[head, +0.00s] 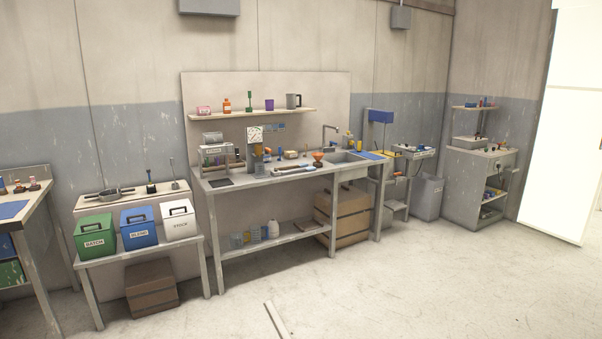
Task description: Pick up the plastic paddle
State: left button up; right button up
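I cannot single out the plastic paddle at this distance. The long workbench (226,184) against the wall carries many small items, too small to tell apart. A flat tray (293,170) with a long thin thing across it lies near the bench's front edge. Neither of my grippers is in view.
Green, blue and white lidded bins (180,221) stand on a low table at left. A sink (345,158) is at the bench's right end. Cardboard boxes (345,213) sit beneath it. Another workstation (478,180) stands at right. The floor in front is mostly open.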

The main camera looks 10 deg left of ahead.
aim_at(310, 168)
jog(key=i+z, duration=0.2)
jog(key=i, duration=1.55)
